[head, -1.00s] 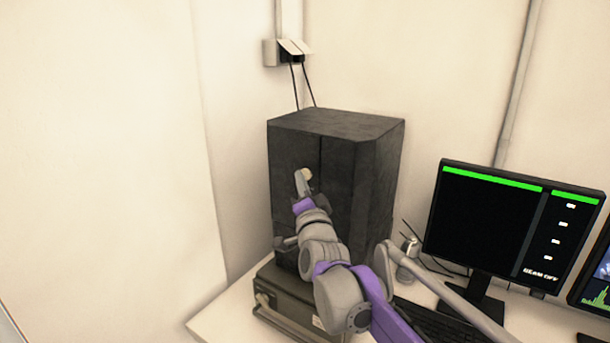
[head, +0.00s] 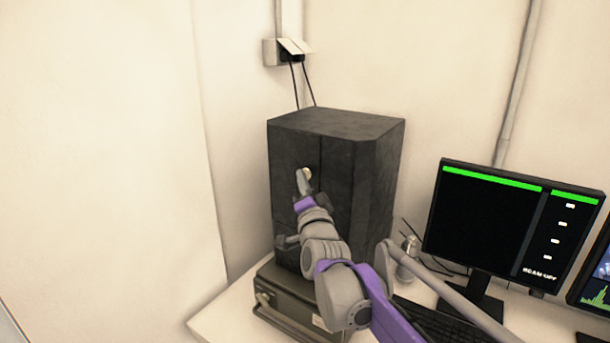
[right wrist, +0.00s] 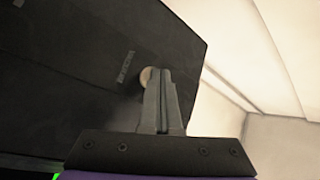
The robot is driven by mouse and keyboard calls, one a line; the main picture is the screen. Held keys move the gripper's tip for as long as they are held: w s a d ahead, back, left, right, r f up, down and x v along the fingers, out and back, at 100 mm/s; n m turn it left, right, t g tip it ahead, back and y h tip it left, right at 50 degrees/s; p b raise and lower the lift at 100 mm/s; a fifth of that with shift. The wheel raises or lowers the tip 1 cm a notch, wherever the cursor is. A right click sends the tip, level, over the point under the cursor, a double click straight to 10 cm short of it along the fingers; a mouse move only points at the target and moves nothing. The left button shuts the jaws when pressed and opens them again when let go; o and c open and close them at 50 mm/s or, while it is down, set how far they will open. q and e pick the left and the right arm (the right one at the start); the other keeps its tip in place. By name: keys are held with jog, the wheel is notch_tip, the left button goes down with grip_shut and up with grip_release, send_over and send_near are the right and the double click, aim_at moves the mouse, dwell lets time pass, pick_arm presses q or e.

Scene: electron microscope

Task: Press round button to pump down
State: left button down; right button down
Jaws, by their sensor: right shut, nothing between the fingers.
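The round button (head: 307,172) is a small pale disc on the front face of the dark microscope cabinet (head: 360,150). My right gripper (head: 303,174) is shut and empty, with its fingertips at the button in the head view. In the right wrist view the button (right wrist: 146,77) shows just left of the shut fingertips (right wrist: 162,72), which partly cover it. I cannot tell whether the tips press it. My left gripper is not in view.
A black box with a handle (head: 280,305) sits on the white table (head: 225,318) below the cabinet. A monitor (head: 490,220) and a keyboard (head: 440,322) stand at the right. A wall socket (head: 290,50) with cables is above. The left wall area is bare.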

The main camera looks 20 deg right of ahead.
jog(key=shift+s+a, duration=0.45)
jog(key=shift+a, duration=0.1)
jog(key=s+a, duration=0.1)
jog(key=a, duration=0.1)
jog(key=s+a, duration=0.2)
dwell(0.4)
dwell(0.6)
jog(key=s+a+f+n+g+y, duration=0.15)
jog(key=s+f+n+g, duration=0.3)
jog(key=s+f, duration=0.45)
jog(key=s+a+f+n+g+y, duration=0.1)
jog(key=s+f+n+g+y, duration=0.35)
jog(key=f, duration=0.65)
jog(key=s+d+f+n+g+h, duration=0.1)
jog(key=s+d+f+n+g, duration=0.1)
jog(key=s+f, duration=0.5)
jog(key=s+d+f+n+g+h, duration=0.2)
jog(key=s+f+g, duration=0.2)
jog(key=s+f, duration=0.4)
jog(key=s, duration=0.5)
jog(key=shift+f+p, duration=0.2)
jog(key=shift+p, duration=0.1)
